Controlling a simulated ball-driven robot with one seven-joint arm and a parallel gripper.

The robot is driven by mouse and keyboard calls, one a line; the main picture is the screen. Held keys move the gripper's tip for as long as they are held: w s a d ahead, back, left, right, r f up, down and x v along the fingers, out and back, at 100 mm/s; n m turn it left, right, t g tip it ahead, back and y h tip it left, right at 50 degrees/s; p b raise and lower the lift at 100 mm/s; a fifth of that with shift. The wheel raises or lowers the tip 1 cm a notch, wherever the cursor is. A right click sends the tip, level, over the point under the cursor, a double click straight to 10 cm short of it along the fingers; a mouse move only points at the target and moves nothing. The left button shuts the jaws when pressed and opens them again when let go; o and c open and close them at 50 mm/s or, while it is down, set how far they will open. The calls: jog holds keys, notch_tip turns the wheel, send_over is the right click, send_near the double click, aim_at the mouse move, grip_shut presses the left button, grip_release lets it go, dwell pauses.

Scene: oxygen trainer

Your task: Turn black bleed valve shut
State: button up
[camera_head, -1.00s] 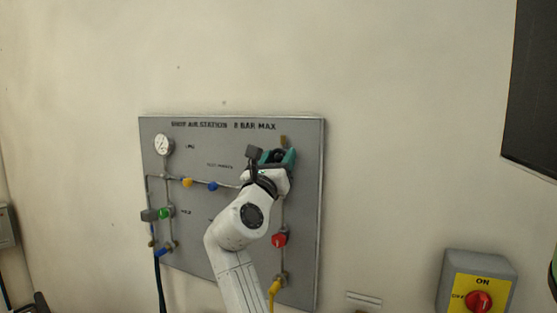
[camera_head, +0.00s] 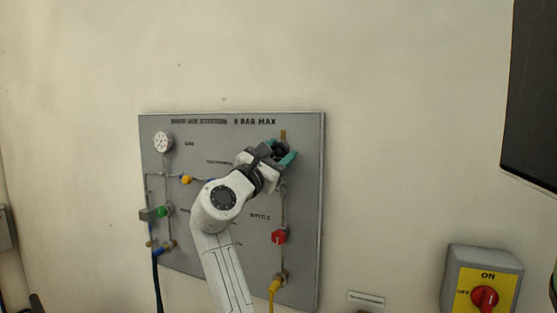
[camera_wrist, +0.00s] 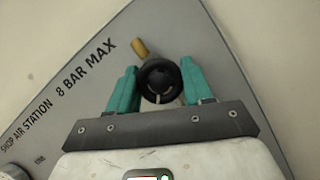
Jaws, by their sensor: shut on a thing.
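The black bleed valve (camera_wrist: 160,78) is a round black knob with a dark centre, near the top right of the grey panel (camera_wrist: 215,65). My gripper (camera_wrist: 162,85) has its two teal fingers on either side of the knob and is shut on it. In the head view my gripper (camera_head: 280,155) is at the panel's upper right, and its fingers and wrist hide most of the valve. A brass outlet (camera_wrist: 140,48) sticks out just beyond the knob.
The panel also carries a white gauge (camera_head: 163,142), a yellow valve (camera_head: 187,180), a green valve (camera_head: 162,211) and a red valve (camera_head: 279,237). A yellow hose (camera_head: 273,290) hangs below.

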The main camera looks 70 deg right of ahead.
jog(key=m+g, duration=0.1)
jog(key=m, duration=0.1)
jog(key=m+g+y, duration=0.1)
jog(key=m, duration=0.2)
jog(key=shift+y+b, duration=0.3)
jog(key=m+g+y, duration=0.1)
jog(key=m, duration=0.3)
jog(key=m+y, duration=0.1)
jog(key=m, duration=0.2)
jog(key=m+y, duration=0.1)
jog(key=m, duration=0.2)
jog(key=shift+m+y+p, duration=0.35)
jog(key=shift+m+y, duration=0.05)
jog(key=m+t+y, duration=0.1)
jog(key=m, duration=0.2)
jog(key=m+t+y, duration=0.1)
jog(key=m, duration=0.1)
jog(key=shift+m+t+p, duration=0.3)
jog(key=shift+m, duration=0.1)
jog(key=m+t, duration=0.3)
jog(key=m, duration=0.1)
jog(key=shift+f+m+y, duration=0.1)
jog(key=shift+m+y, duration=0.2)
jog(key=shift+y, duration=0.1)
jog(key=o, duration=1)
